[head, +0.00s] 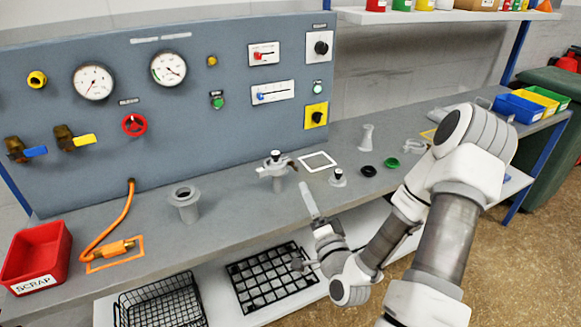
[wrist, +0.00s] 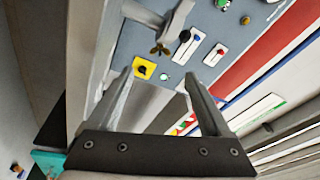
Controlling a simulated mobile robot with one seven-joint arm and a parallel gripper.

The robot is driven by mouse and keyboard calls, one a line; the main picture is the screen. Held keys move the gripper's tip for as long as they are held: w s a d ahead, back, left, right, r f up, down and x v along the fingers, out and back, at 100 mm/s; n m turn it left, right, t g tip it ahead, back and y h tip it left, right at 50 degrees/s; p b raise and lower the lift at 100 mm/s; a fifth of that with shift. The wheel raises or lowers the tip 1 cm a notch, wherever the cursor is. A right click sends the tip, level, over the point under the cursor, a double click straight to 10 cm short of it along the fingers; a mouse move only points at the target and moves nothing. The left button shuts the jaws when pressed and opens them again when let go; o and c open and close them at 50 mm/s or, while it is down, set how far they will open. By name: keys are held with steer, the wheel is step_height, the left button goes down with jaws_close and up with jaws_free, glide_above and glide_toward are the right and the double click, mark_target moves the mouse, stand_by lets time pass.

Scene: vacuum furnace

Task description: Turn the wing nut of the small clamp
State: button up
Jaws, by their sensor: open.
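The small clamp (head: 272,168) sits around the top of a grey upright pipe fitting on the bench, left of the white square outline. Its wing nut (head: 291,163) is a small dark brown shape on the clamp's right side. In the wrist view the wing nut (wrist: 160,49) looks brass, with spread wings, below a grey fitting and beyond the fingertips. My gripper (head: 305,192) is in front of and to the right of the clamp, apart from it. In the wrist view my gripper (wrist: 156,74) is open, with nothing between its fingers.
A grey flanged pipe (head: 184,205) stands left of the clamp. A small capped fitting (head: 338,179), a black ring (head: 368,171) and a green ring (head: 392,163) lie to its right. The control panel (head: 215,125) rises behind. Baskets sit on the shelf below.

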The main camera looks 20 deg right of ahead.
mark_target(293, 165)
steer(key=w, duration=0.5)
steer(key=w+d+r+b, duration=0.1)
steer(key=w, duration=0.4)
steer(key=w+r, duration=0.1)
steer(key=w, duration=0.4)
steer(key=shift+w+d+r, duration=0.1)
steer(key=shift+d+r, duration=0.05)
steer(key=shift+d, duration=0.25)
jaws_close()
steer(key=shift+n+b, duration=0.4)
steer(key=shift+b, duration=0.6)
steer(key=shift+n+b, duration=0.4)
steer(key=shift+n, duration=0.1)
jaws_free()
